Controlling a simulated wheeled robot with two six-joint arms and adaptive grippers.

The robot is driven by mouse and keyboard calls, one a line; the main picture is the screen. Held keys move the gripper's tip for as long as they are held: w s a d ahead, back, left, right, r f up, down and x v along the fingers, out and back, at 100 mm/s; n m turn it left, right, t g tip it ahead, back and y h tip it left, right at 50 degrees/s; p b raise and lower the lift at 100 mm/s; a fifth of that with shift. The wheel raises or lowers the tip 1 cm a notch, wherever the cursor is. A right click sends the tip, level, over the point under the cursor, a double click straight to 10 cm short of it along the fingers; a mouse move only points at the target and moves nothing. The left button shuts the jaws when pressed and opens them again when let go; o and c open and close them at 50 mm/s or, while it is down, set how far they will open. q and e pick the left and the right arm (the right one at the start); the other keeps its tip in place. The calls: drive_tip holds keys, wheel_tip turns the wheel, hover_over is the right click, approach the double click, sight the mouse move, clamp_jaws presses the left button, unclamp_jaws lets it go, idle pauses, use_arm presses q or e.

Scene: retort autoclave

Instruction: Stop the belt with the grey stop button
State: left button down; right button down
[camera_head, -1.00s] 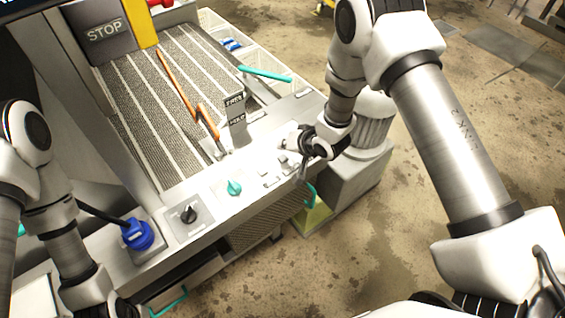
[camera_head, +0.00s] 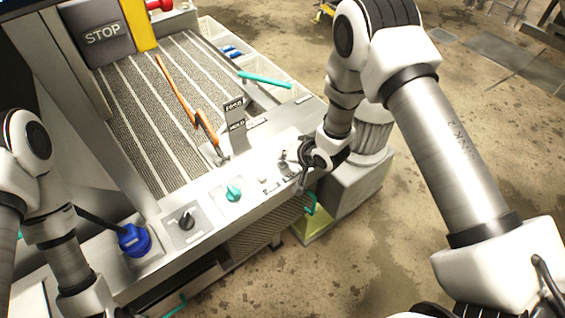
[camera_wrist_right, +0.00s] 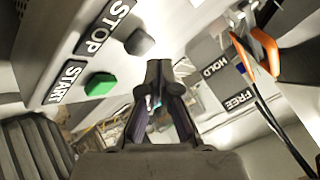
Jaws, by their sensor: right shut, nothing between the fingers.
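In the right wrist view, the grey stop button (camera_wrist_right: 139,42) is a dark grey hexagonal cap beside the STOP label (camera_wrist_right: 104,27). The green start button (camera_wrist_right: 100,84) is beside the START label (camera_wrist_right: 64,82). My right gripper (camera_wrist_right: 158,70) is shut and empty, its tips close to the grey button in the picture; I cannot tell whether they touch. In the head view, my right gripper (camera_head: 290,172) is low over the right end of the control panel (camera_head: 205,207), and the buttons there are hard to make out. My left arm shows at the left, but its gripper is out of frame.
The ribbed belt (camera_head: 160,110) lies behind the panel. An orange-handled lever (camera_head: 207,128) is near the belt.

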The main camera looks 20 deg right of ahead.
sight(284, 164)
idle(0.6)
drive_tip(key=shift+f, duration=0.45)
drive_tip(key=shift+f+b, duration=0.5)
drive_tip(key=shift+b, duration=0.1)
idle(0.3)
drive_tip(key=shift+r, duration=0.1)
drive_tip(key=shift+r+p, duration=0.75)
drive_tip(key=shift+r, duration=0.1)
drive_tip(key=shift+r, duration=0.1)
wheel_tip(284, 164, up, 5)
drive_tip(key=p, duration=0.4)
idle(0.3)
